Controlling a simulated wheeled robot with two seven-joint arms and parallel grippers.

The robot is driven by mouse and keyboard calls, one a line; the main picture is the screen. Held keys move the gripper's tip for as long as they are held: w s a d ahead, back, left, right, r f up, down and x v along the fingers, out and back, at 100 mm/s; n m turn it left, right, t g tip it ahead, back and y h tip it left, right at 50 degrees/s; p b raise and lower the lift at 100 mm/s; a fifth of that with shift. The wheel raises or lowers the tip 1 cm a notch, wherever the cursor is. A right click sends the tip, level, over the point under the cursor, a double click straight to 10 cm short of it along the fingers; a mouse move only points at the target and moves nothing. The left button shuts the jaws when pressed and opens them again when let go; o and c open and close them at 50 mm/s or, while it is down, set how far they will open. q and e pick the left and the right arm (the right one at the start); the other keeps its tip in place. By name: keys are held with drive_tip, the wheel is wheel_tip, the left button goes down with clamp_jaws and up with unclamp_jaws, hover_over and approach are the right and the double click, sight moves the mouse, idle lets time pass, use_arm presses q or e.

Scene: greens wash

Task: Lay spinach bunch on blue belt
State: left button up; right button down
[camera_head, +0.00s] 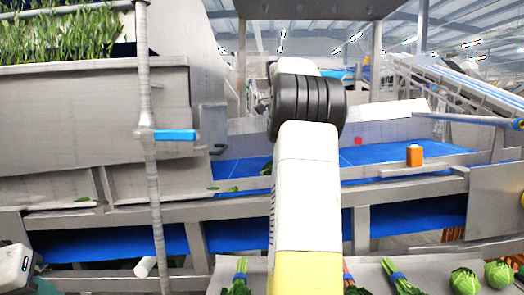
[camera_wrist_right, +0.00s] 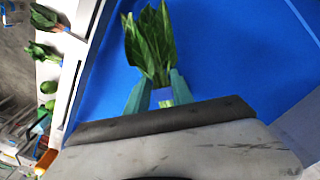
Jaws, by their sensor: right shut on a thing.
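The spinach bunch (camera_wrist_right: 150,42) has broad dark green leaves and a band around its stems. In the right wrist view my right gripper (camera_wrist_right: 161,92) is shut on the stems, with the leaves pointing away from it. The blue belt (camera_wrist_right: 220,50) fills the picture behind and under the bunch. I cannot tell whether the leaves touch it. In the head view my right arm reaches over the frame toward the blue belt (camera_head: 385,153) and hides its gripper. A small green patch beside the arm may be part of the bunch.
A banded green bunch (camera_head: 240,272), another bunch (camera_head: 398,280) and pale green round heads (camera_head: 465,281) lie on the front ledge. An orange block (camera_head: 414,155) sits at the belt's near rail. A grey post (camera_head: 150,150) stands left. The belt right of my arm is clear.

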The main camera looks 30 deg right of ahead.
drive_tip(key=shift+f, duration=0.25)
drive_tip(key=c, duration=1)
unclamp_jaws()
drive_tip(key=shift+r, duration=0.1)
drive_tip(key=r, duration=0.4)
drive_tip(key=shift+w+a+r, duration=0.2)
drive_tip(key=shift+r, duration=0.85)
drive_tip(key=shift+a+r, duration=0.15)
drive_tip(key=shift+r, duration=0.5)
